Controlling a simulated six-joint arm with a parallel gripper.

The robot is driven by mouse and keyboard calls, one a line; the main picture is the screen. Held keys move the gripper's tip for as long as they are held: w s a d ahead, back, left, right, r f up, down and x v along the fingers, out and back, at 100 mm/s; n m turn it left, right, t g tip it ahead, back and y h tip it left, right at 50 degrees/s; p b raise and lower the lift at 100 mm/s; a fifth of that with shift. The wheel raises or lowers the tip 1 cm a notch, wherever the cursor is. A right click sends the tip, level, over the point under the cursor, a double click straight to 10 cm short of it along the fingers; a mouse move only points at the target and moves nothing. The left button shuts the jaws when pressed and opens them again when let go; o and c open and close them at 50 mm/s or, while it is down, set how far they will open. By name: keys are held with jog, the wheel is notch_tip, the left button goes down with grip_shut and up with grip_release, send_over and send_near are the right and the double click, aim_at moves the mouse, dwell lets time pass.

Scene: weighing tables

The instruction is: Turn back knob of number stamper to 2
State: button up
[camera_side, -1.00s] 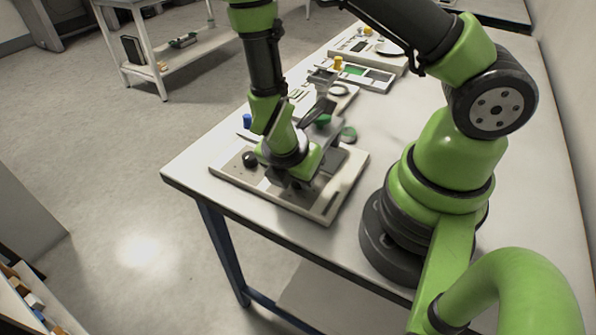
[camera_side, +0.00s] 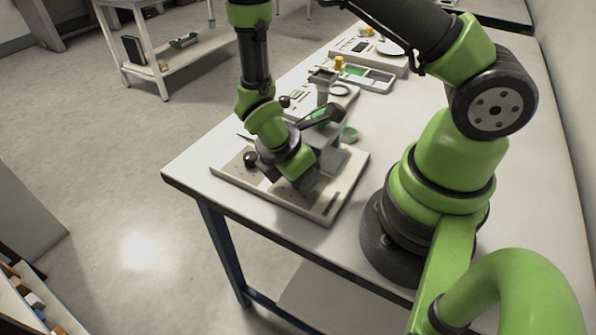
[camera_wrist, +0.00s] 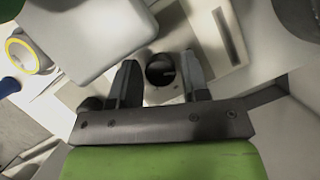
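The number stamper seems to be the device on the pale base plate (camera_side: 335,202) near the table's front corner. A grey block stands on it, and a black ball knob (camera_side: 250,159) shows at its left. My gripper (camera_side: 305,187) is low over the plate, and its fingers are hard to make out in the side view. In the wrist view my gripper (camera_wrist: 160,68) is open, with a finger on each side of a dark round knob (camera_wrist: 160,71). Gaps show between knob and fingers. I cannot tell which knob this is, and no number is readable.
Other devices stand farther back on the white table (camera_side: 400,115), including one with a green panel (camera_side: 353,70) and a yellow knob (camera_side: 339,62). A small green round part (camera_side: 349,134) is just behind the plate. In the wrist view a yellow-ringed part (camera_wrist: 27,55) is at upper left.

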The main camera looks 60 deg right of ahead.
jog(key=shift+o, duration=1)
jog(key=shift+w+a+r, duration=0.15)
jog(key=shift+a+r, duration=0.05)
jog(key=shift+r, duration=0.25)
jog(key=v, duration=0.9)
jog(key=d+f+m+y, duration=0.1)
jog(key=f+m, duration=0.2)
jog(key=m, duration=0.7)
jog(key=s+d+f+m+t+y, duration=0.1)
jog(key=f+m, duration=0.2)
jog(key=m, duration=0.7)
jog(key=d+f+m+y, duration=0.1)
jog(key=f+m+y, duration=0.1)
jog(key=m, duration=0.8)
jog(key=shift+s+d+f+m+t, duration=0.4)
jog(key=shift+f, duration=0.3)
